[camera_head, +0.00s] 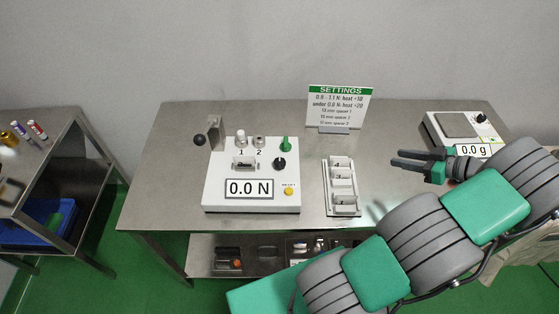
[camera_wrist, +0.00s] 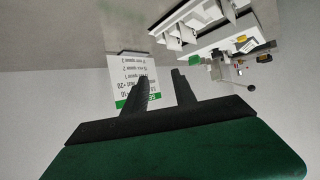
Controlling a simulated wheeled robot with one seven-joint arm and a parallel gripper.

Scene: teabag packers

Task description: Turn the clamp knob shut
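The white tester box (camera_head: 219,199) stands on the steel table and its display reads 0.0 N. On its top are a green knob (camera_head: 286,145) at the back right, a black knob (camera_head: 279,163) in front of it, and two small posts marked 1 and 2. A black ball (camera_head: 199,140) sticks out by an upright metal plate at the back left. I cannot tell which of these is the clamp knob. My gripper (camera_head: 394,159) is open and empty above the table's right part, well right of the tester. Its fingers show apart in the wrist view (camera_wrist: 160,82).
A white rack (camera_head: 329,203) with several slots stands between the tester and my gripper. The settings sign (camera_head: 340,106) stands behind it. A scale (camera_head: 436,128) reading 0.0 g is at the back right, close to my gripper. The table's left front (camera_head: 165,205) is clear.

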